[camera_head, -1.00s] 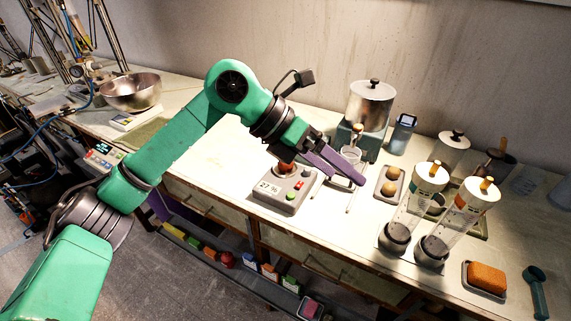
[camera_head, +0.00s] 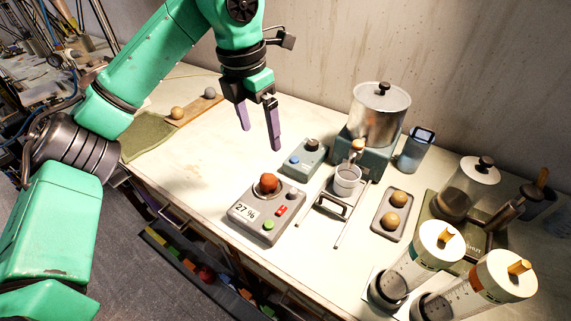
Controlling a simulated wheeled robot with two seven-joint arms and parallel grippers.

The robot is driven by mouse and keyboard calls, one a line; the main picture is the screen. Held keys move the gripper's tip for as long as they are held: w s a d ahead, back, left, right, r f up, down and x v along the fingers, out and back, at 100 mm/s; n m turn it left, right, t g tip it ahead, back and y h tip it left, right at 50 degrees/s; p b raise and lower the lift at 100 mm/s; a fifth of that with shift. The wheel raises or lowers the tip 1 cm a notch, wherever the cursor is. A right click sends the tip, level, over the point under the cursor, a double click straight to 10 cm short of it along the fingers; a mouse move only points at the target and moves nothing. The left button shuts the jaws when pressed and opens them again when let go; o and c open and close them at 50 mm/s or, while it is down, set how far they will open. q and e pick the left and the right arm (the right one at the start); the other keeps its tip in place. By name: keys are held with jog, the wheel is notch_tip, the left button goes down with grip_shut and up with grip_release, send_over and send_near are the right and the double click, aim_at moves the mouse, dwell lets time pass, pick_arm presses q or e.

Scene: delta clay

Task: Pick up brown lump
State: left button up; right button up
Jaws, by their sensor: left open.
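A reddish-brown lump (camera_head: 267,183) sits in the round cup on top of a grey meter (camera_head: 250,222) whose display reads 27 %. My left gripper (camera_head: 261,137) is open and empty. Its two purple fingers point down over the table, above and behind the lump in the picture, apart from it. A tan lump (camera_head: 178,113) and a grey lump (camera_head: 210,93) lie on a wooden board at the back left. My right gripper is not in view.
A small box with a blue button (camera_head: 294,160) stands behind the meter. Clear cylinders (camera_head: 405,275) fill the front right. The table left of the meter is clear.

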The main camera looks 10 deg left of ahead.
pick_arm(q)
notch_tip(320, 180, down, 3)
jog(key=p, duration=0.2)
send_over(268, 177)
jog(key=s, duration=0.1)
jog(key=f, duration=0.4)
jog(key=shift+s+a+f, duration=0.15)
jog(key=shift+a+f, duration=0.2)
jog(key=f, duration=0.1)
jog(key=w+f+p, duration=0.1)
jog(key=f, duration=0.1)
jog(key=f+p, duration=0.1)
jog(key=f, duration=0.1)
jog(key=shift+w+d+f, duration=0.15)
jog(key=shift+d+f, duration=0.1)
jog(key=shift+d, duration=0.05)
jog(key=shift+f, duration=0.4)
grip_shut()
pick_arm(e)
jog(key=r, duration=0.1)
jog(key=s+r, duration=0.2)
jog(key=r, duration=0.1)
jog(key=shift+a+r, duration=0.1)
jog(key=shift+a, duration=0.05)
